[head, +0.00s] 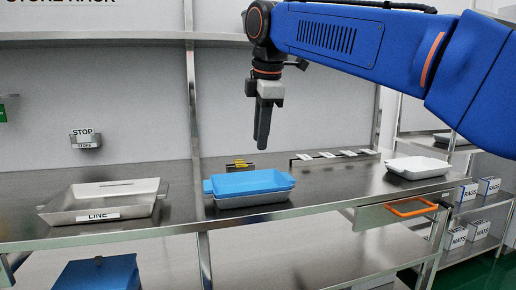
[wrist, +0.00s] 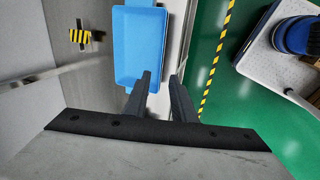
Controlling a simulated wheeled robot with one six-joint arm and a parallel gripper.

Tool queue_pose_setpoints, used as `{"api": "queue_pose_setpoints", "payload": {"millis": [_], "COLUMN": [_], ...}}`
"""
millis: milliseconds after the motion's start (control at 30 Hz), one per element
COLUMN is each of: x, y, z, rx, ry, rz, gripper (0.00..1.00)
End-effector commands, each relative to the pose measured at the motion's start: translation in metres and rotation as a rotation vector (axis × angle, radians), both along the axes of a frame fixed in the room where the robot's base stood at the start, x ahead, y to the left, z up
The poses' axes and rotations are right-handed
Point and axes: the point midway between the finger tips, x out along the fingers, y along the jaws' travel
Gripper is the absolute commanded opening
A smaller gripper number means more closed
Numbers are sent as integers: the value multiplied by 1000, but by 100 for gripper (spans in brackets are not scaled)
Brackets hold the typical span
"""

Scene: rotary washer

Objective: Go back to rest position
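My gripper (head: 263,122) hangs from the blue arm above the steel counter, pointing down. In the wrist view my gripper (wrist: 161,92) shows its two dark fingers apart with nothing between them. A blue tray (head: 248,182) sits on a grey tray (head: 252,200) on the counter, below my gripper and apart from it. The blue tray also shows in the wrist view (wrist: 139,45), just beyond the fingers.
A steel tray labelled LINE (head: 98,202) is at the counter's left. A white tray (head: 417,167) is at the right, behind an orange handle (head: 411,207). A shelf (head: 90,37) runs above.

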Motion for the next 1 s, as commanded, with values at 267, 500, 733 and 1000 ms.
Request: {"api": "queue_pose_setpoints", "payload": {"millis": [267, 500, 733, 1000], "x": [-33, -79, -134, -206], "y": [-85, -158, -215, -264], "z": [-44, -105, -175, -271], "rx": [98, 206, 318, 456], "ry": [10, 17, 17, 14], "rz": [-330, -675, -1007, -1392], "gripper": [24, 24, 24, 24]}}
